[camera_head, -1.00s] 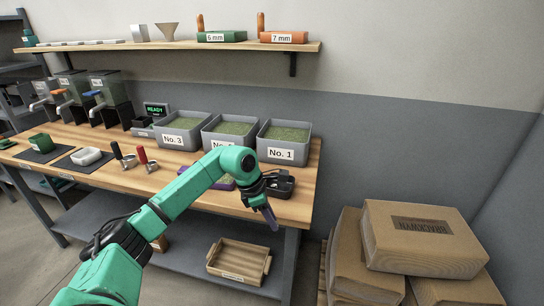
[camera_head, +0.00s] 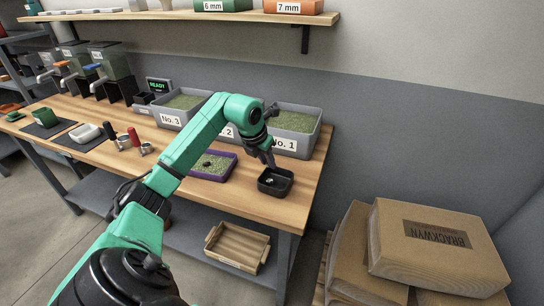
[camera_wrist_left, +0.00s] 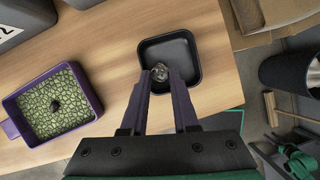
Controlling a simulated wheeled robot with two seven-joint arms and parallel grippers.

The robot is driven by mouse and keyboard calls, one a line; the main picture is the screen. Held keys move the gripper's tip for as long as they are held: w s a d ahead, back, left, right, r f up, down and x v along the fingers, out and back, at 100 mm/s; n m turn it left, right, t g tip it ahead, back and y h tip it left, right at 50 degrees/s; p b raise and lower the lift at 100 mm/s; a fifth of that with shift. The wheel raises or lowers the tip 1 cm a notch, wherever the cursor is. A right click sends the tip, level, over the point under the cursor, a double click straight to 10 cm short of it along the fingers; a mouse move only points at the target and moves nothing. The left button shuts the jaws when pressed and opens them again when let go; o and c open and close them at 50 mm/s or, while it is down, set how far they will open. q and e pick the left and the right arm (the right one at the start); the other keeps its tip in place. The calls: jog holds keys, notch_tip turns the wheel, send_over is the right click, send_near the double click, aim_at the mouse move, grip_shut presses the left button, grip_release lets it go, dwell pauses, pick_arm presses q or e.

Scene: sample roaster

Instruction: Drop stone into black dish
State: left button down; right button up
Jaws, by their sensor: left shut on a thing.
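The black dish (camera_head: 287,188) sits near the front right edge of the wooden bench. In the left wrist view the dish (camera_wrist_left: 192,50) lies beyond my fingertips, and its visible floor looks bare. My left gripper (camera_head: 271,166) points down at the dish. Its purple fingers (camera_wrist_left: 160,82) are shut on a small grey, shiny stone (camera_wrist_left: 160,72) at their tips, which overlap the near side of the dish. The exact height over the dish floor is unclear. A purple tray (camera_head: 230,173) of green beans stands left of the dish, with another dark stone (camera_wrist_left: 55,106) on the beans. My right gripper is out of view.
Grey bins of green beans, such as No. 1 (camera_head: 297,121), stand behind the dish. Two handled tools (camera_head: 145,149) and a white bowl (camera_head: 85,133) are on the left. Stacked cardboard-coloured sacks (camera_head: 430,240) stand on the right, off the bench.

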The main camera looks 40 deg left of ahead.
aim_at(268, 168)
pick_arm(q)
notch_tip(268, 168, down, 4)
jog(key=shift+d+r+b, duration=0.1)
jog(key=shift+r+b, duration=0.05)
jog(key=shift+b, duration=0.85)
jog(key=shift+w+f, duration=0.35)
jog(key=shift+f, duration=0.05)
jog(key=shift+s, duration=0.15)
jog(key=c, duration=0.7)
grip_release()
jog(key=shift+r, duration=0.1)
jog(key=shift+o, duration=0.5)
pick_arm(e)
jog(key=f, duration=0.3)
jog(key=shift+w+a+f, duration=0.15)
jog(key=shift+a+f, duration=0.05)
pick_arm(q)
jog(key=b+v, duration=0.1)
jog(key=v, duration=1.3)
jog(key=shift+r, duration=0.2)
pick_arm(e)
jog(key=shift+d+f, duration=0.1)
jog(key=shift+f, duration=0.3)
